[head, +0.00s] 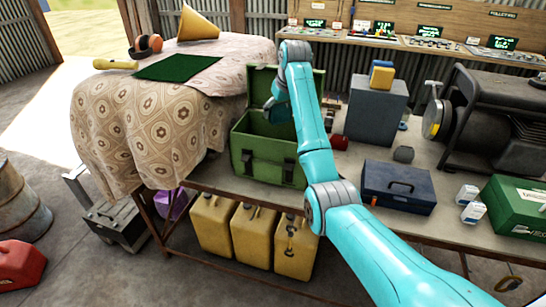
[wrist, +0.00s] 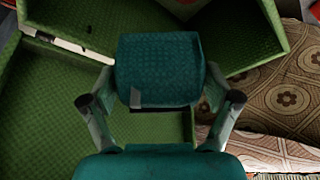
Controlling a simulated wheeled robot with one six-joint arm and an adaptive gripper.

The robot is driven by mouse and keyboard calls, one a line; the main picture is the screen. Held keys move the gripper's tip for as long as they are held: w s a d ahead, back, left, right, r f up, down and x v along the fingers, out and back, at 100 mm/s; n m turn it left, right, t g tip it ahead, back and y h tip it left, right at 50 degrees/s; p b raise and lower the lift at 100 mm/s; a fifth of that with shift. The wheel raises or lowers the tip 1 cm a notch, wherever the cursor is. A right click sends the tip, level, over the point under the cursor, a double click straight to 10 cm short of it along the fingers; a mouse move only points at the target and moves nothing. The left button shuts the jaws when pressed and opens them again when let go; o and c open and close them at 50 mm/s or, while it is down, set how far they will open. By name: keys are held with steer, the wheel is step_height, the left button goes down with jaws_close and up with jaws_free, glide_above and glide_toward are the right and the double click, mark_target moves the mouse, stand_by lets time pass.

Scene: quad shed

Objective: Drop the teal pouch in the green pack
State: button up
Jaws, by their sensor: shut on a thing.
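The green pack (head: 264,153) stands open on the bench, with its lid raised at the back and two dark latches on its front. In the wrist view its green walls and floor (wrist: 50,110) lie below and around my gripper. My gripper (wrist: 160,100) is shut on the teal pouch (wrist: 158,68), held between the two fingertips. The pouch is over the pack's opening, near its right-hand wall in the wrist view. In the head view my arm hides the gripper and pouch almost wholly, so their exact height above the pack cannot be told.
A patterned cloth (head: 150,120) covers the left end, bearing a dark green mat (head: 178,68), a yellow cone (head: 198,25) and earmuffs (head: 148,44). Right of the pack are a grey box (head: 375,112), a blue case (head: 398,190) and a generator (head: 500,120). Yellow cans (head: 253,233) stand below.

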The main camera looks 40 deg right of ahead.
mark_target(283, 107)
steer(key=shift+f, duration=1.85)
steer(key=o, duration=0.9)
steer(key=shift+r, duration=0.1)
steer(key=v, duration=0.7)
steer(key=shift+s+r, duration=0.15)
